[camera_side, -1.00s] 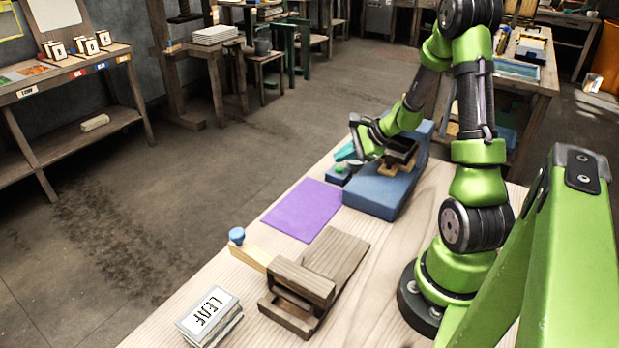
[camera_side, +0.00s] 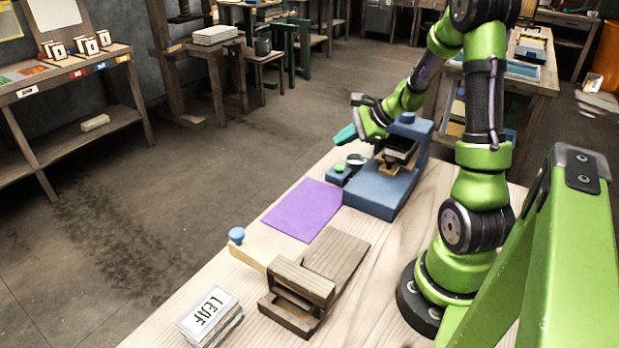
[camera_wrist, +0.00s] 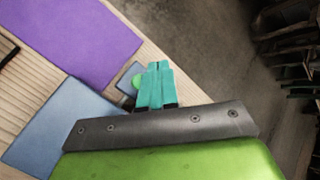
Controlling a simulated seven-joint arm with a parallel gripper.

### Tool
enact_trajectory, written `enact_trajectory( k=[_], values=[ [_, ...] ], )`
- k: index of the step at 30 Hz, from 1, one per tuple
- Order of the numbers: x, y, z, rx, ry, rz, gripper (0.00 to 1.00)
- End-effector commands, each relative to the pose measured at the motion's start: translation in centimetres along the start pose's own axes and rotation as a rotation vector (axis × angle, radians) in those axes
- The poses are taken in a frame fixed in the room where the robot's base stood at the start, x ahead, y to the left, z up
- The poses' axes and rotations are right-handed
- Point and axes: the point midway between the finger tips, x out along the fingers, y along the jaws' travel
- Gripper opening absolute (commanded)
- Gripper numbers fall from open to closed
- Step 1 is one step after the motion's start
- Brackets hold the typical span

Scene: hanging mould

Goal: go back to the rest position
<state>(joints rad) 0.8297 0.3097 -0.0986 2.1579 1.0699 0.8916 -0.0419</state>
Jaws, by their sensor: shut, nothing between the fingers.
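My gripper (camera_side: 345,136) is in the air above the far end of the table, just left of the blue press-like stand (camera_side: 372,194). Its teal fingers are together and hold nothing; they also show in the wrist view (camera_wrist: 156,85). On the stand sits a dark block on a wooden piece (camera_side: 397,158). The green button also shows next to the fingers in the wrist view (camera_wrist: 137,80).
A purple mat (camera_side: 302,210) lies flat in front of the stand. A wooden mould frame (camera_side: 302,283) with a blue-knobbed slide (camera_side: 237,236) and a stack labelled LEAF (camera_side: 210,315) are nearer. The air around my gripper looks clear.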

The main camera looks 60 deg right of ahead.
Motion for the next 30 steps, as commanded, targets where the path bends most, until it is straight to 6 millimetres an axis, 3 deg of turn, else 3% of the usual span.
enact_trajectory(
  k=[8,13,17,24,30],
  values=[
    [0.0,0.1,0.0,-0.002,0.001,0.004,0.00],
    [-0.3,2.3,0.5,-0.087,0.008,0.091,0.00],
    [-1.7,4.7,5.2,-0.346,-0.008,0.201,0.00],
    [-5.7,9.7,14.3,-0.963,-0.026,0.334,0.00],
    [-9.8,13.4,19.7,-1.461,-0.017,0.316,0.00]
  ],
)
